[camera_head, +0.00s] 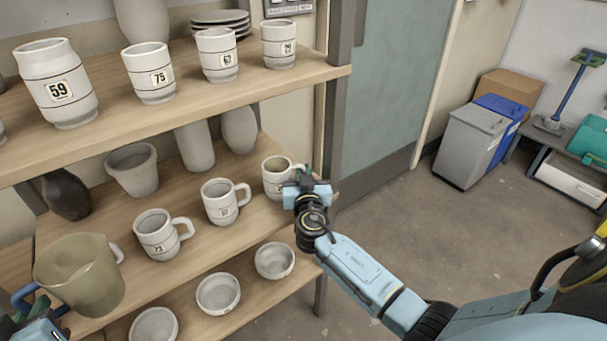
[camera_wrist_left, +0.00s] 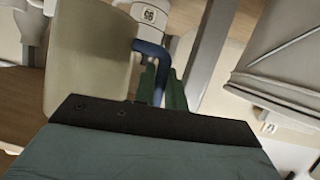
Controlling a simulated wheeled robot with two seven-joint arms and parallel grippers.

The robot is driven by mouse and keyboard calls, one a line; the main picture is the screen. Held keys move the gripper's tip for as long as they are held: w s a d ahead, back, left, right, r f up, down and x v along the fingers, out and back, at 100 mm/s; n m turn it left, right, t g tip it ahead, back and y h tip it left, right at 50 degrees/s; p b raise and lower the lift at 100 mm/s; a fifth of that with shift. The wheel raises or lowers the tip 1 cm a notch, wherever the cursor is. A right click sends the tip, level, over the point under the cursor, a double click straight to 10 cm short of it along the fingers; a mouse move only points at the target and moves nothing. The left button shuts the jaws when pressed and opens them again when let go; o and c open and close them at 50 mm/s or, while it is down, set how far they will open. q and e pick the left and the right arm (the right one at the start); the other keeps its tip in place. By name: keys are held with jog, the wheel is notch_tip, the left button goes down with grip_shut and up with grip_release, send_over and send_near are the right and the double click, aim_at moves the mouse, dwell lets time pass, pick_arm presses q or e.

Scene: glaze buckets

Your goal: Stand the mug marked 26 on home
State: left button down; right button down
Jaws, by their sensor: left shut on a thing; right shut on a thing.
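A white mug (camera_head: 275,180) with a small label too blurred to read stands at the right end of the middle shelf. My left gripper (camera_head: 28,312) is at the lower left, partly cut off. In the left wrist view its green fingers (camera_wrist_left: 162,88) are shut on the blue handle (camera_wrist_left: 154,60) of an olive pitcher (camera_head: 82,272). The pitcher also shows in the left wrist view (camera_wrist_left: 88,60). I cannot make out a mug clearly marked 26 or a place marked home.
Mugs marked 73 (camera_head: 157,236) and one blurred (camera_head: 221,203) stand left of that mug. Cups marked 59 (camera_head: 58,84) and 75 (camera_head: 149,74) and others line the upper shelf (camera_head: 190,94). Bowls (camera_head: 218,292) sit below. Floor (camera_head: 410,230) is clear at right.

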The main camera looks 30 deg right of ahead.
jog(key=c, duration=1.5)
grip_release()
jog(key=shift+f, duration=0.1)
jog(key=v, duration=1.1)
jog(key=s+f+n+g+y, duration=0.25)
jog(key=s+f, duration=0.35)
jog(key=f, duration=0.4)
jog(key=s+d+f+n+g+y, duration=0.1)
jog(key=s+f+g, duration=0.3)
jog(key=s+f, duration=0.4)
jog(key=s+f+n+g+y, duration=0.15)
jog(key=s+f+g, duration=0.3)
jog(key=f, duration=0.65)
jog(key=s+f+n+g, duration=0.1)
jog(key=s+f, duration=0.1)
jog(key=s, duration=0.1)
jog(key=s+f+n+g+y, duration=0.1)
jog(key=s+f, duration=0.1)
jog(key=s, duration=0.2)
jog(key=s+a+f+y, duration=0.1)
jog(key=s+f, duration=0.1)
jog(key=s, duration=0.2)
jog(key=shift+f+n+g, duration=0.2)
jog(key=shift+n+g, duration=0.2)
